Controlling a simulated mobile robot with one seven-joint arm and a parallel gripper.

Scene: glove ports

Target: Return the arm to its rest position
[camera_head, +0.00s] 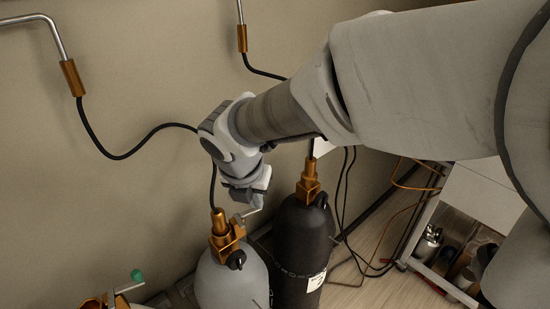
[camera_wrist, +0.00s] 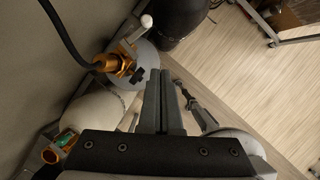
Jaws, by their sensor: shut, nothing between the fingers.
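My arm reaches from the right edge of the head view across to the middle, out over the gas cylinders. My gripper (camera_head: 250,208) points down above and between a grey cylinder (camera_head: 230,280) and a black cylinder (camera_head: 302,245). In the wrist view, the two dark fingers of my gripper (camera_wrist: 160,74) lie side by side, shut with nothing between them. The brass valve (camera_head: 225,236) of the grey cylinder is below and left of my gripper in the head view. The brass valve (camera_head: 308,182) of the black cylinder is to its right.
Black hoses (camera_head: 122,157) run along the wall behind my arm. A small brass fitting with a green knob (camera_head: 136,275) is at the lower left. A white wheeled cart (camera_head: 482,190) stands at the right.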

